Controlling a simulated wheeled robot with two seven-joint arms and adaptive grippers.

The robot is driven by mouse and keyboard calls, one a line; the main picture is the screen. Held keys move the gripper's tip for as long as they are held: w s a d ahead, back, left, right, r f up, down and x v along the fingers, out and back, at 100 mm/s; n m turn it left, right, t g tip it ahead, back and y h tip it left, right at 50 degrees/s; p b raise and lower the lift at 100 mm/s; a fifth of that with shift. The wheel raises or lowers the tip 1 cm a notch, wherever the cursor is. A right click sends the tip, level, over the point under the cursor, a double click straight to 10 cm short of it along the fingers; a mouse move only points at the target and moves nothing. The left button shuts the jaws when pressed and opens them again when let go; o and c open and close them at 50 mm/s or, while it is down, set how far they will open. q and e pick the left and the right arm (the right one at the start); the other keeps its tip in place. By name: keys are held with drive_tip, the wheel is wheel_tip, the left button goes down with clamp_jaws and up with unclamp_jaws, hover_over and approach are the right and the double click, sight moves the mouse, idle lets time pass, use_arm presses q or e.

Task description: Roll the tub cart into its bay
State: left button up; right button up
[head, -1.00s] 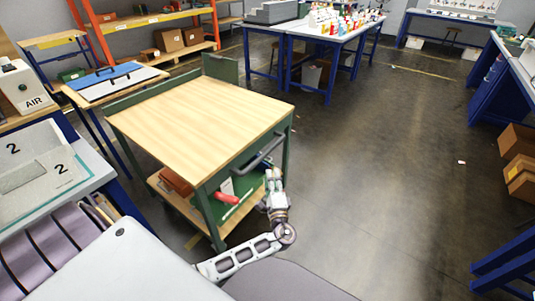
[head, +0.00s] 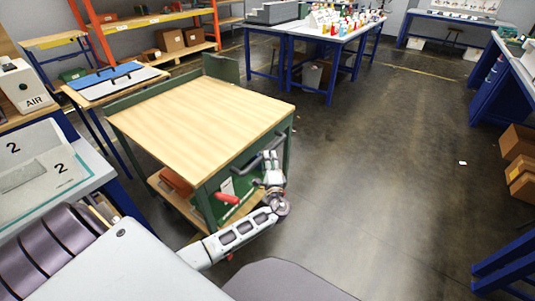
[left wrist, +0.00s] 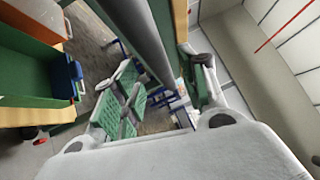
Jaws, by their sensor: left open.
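The cart (head: 195,115) has a bare wooden top, a green frame and a lower shelf, and stands left of centre in the head view. Its dark bar handle (head: 249,162) sticks out from the near right side. My left gripper (head: 271,157) is at the handle, near its middle. In the left wrist view the grey handle bar (left wrist: 145,35) runs between the two spread, green-padded fingers (left wrist: 160,75). The fingers are open, and I cannot tell whether either touches the bar. My right gripper is out of view. I cannot make out a marked bay.
A red-handled item (head: 227,199) and a brown box (head: 175,183) are on the cart's lower shelf. A grey bench (head: 95,180) stands close on the left. A blue-legged table (head: 305,40) is behind. Open floor (head: 390,170) lies to the right, with cardboard boxes (head: 518,160) at the far right.

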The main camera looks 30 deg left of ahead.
use_arm(q)
drive_tip(key=shift+x, duration=2.2)
drive_tip(key=shift+c, duration=0.2)
clamp_jaws()
